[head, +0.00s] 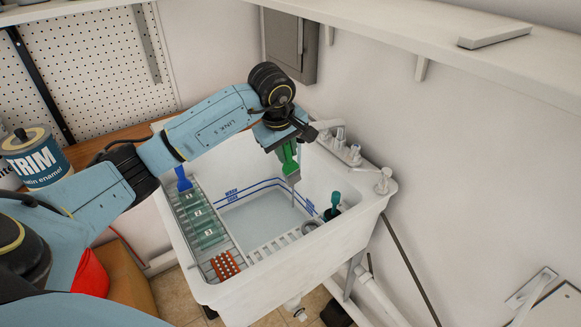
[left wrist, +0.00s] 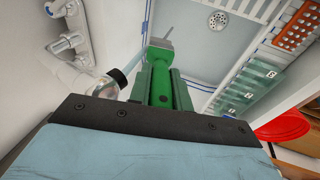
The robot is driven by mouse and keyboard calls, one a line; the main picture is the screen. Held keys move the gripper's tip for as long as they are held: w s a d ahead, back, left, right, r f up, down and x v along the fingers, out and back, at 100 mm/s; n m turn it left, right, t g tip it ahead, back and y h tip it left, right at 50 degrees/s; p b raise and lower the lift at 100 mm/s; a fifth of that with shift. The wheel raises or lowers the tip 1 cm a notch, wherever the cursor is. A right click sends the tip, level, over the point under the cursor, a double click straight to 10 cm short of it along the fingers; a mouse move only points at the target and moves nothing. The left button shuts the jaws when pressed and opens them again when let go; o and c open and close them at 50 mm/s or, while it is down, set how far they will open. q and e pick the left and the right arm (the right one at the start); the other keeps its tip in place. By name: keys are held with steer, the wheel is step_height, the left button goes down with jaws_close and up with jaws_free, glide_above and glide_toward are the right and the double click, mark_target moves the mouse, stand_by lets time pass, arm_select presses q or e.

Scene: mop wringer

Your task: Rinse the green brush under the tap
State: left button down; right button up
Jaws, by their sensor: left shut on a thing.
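The green brush (head: 289,160) hangs over the white sink basin (head: 262,205), below my left gripper (head: 287,143). In the left wrist view the brush (left wrist: 160,82) sits between the gripper's green-looking fingers, its thin grey tip pointing away toward the basin. My left gripper is shut on it. The tap (head: 328,124) is on the sink's back ledge, just right of the gripper. In the left wrist view its clear-looking spout end (left wrist: 98,86) is close left of the brush. A pale blue streak runs from it beside the brush; it looks like water, but contact is unclear.
A rack with green pieces (head: 205,229) and an orange block (head: 225,265) lines the sink's left side. A blue brush (head: 183,180) stands by it. A teal-handled brush (head: 335,200) stands in a dark cup at right. A paint can (head: 38,160) is far left.

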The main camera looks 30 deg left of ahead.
arm_select(q)
steer(key=shift+w+d, duration=0.1)
steer(key=shift+d, duration=0.1)
steer(key=shift+w+d, duration=0.25)
steer(key=shift+d, duration=0.15)
steer(key=shift+s+a, duration=0.1)
steer(key=shift+a, duration=0.1)
steer(key=shift+s+a, duration=0.25)
steer(key=shift+a, duration=0.1)
steer(key=shift+w+d, duration=0.1)
steer(key=shift+w+d, duration=0.25)
steer(key=shift+d, duration=0.2)
steer(key=shift+s+a, duration=0.1)
steer(key=shift+a, duration=0.1)
